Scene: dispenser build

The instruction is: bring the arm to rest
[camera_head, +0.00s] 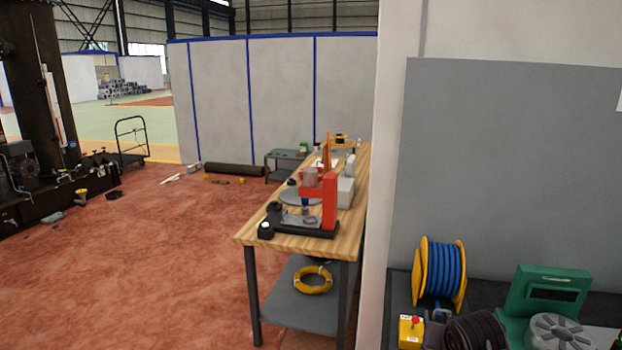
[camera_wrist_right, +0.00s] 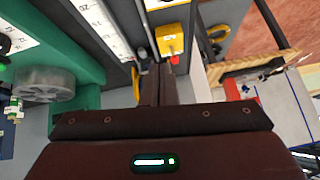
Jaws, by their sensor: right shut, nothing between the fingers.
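My right gripper (camera_wrist_right: 155,72) shows in the right wrist view, its dark fingers together in the middle with nothing between them. It points towards a yellow box with a red button (camera_wrist_right: 172,38), which lies beyond the fingertips; whether they touch it I cannot tell, but a gap seems to show. Neither of my arms shows in the head view. My left gripper is in neither view.
In the head view, a wooden workbench (camera_head: 258,240) carries a red-orange dispenser stand (camera_head: 330,202). At lower right are a blue hose reel (camera_head: 440,272), the yellow button box (camera_head: 411,331), a green device (camera_head: 545,290) and a grey disc (camera_head: 555,335). Red floor (camera_head: 130,270) is open at left.

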